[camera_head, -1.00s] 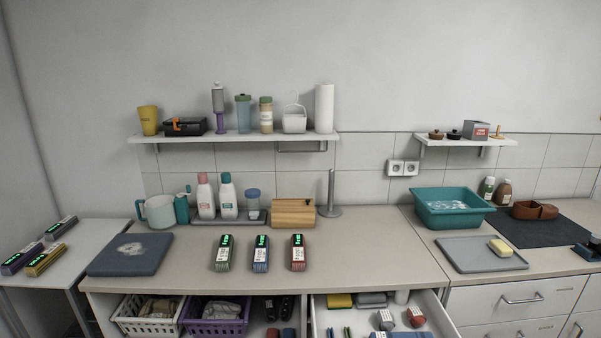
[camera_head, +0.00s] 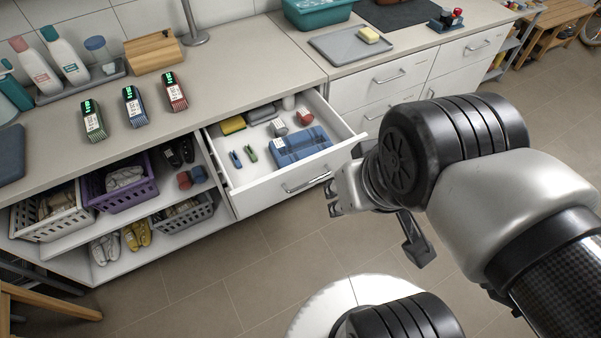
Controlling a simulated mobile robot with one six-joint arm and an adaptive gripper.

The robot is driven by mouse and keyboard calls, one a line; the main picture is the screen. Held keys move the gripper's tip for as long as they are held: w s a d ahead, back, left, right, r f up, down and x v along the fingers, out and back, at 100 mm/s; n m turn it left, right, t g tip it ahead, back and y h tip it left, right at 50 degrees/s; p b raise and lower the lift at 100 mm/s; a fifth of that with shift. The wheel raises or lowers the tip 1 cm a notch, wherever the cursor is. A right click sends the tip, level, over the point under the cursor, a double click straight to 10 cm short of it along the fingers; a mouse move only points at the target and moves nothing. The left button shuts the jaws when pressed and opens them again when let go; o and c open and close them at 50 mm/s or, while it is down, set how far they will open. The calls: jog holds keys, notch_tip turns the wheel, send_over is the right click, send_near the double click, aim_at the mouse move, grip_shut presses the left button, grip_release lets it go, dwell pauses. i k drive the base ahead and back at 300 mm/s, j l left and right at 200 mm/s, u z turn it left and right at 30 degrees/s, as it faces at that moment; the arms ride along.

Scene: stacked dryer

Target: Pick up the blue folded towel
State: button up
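A blue folded bundle with darker bands (camera_head: 300,147), which looks like the blue folded towel, lies in the right part of the open white drawer (camera_head: 245,180). My gripper (camera_head: 413,240) is to the right of the drawer and in front of it, apart from the bundle.
The drawer also holds a yellow sponge (camera_head: 232,125), small clips and a red-topped item (camera_head: 304,117). Baskets, including a purple one (camera_head: 120,188), fill the left shelves. The floor before the drawer is clear.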

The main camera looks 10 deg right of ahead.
aim_at(285, 152)
jog(key=i+l+u, duration=1.05)
jog(key=l, duration=0.15)
jog(key=k, duration=0.05)
